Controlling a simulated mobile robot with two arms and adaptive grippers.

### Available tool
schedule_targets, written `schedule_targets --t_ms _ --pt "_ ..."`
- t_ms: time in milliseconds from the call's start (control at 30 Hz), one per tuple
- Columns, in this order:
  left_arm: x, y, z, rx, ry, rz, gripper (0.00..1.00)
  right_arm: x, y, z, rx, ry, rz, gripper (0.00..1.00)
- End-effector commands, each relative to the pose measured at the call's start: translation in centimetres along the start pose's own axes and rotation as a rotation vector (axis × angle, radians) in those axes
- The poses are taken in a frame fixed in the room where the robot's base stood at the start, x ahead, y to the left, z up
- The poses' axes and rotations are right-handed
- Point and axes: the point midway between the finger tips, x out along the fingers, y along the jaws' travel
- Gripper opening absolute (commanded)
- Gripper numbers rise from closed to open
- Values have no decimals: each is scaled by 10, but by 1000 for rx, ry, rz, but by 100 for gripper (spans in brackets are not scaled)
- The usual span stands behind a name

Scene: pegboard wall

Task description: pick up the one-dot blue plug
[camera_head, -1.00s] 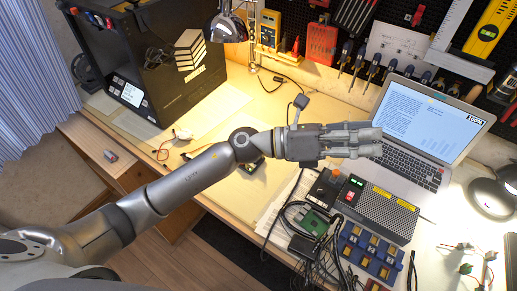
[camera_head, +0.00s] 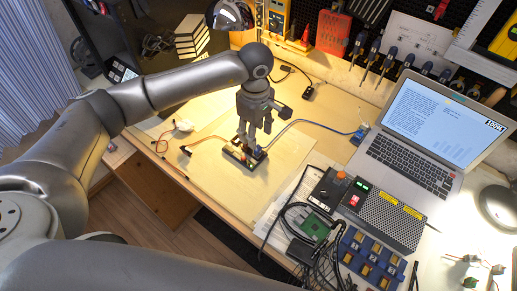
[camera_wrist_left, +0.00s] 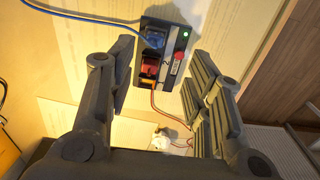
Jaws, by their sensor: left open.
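A small dark box (camera_head: 238,160) stands on the bench under my left gripper (camera_head: 253,140). In the left wrist view the box (camera_wrist_left: 178,70) carries a blue plug (camera_wrist_left: 153,38) with a blue cable, and a red-orange plug (camera_wrist_left: 149,66) with an orange cable beside it. I cannot read dots on the blue plug. My left gripper (camera_wrist_left: 158,72) is open and points down, its fingers on either side of the box and plugs, with nothing held. In the head view the fingers partly hide the plugs. My right gripper is not in view.
The blue cable (camera_head: 310,124) runs right towards the laptop (camera_head: 420,135). The orange cable (camera_head: 205,141) runs left. A grey device (camera_head: 385,215), tangled black cables and a blue tray (camera_head: 370,258) stand at the front right. The bench around the box is mostly clear.

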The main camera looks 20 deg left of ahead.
Motion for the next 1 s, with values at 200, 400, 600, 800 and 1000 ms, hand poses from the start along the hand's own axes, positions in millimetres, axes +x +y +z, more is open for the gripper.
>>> schedule_targets --t_ms 200,400,600,800,1000 --pt "25 0 1 0 -3 -1 46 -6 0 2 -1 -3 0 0" --pt "42 3 2 -1 -5 -3 46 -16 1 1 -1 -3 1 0" --pt "70 7 2 -2 -5 -2 46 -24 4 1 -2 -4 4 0" --pt "80 8 2 -1 -5 2 46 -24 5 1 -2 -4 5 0" --pt "79 8 2 0 -5 2 39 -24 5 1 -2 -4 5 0"
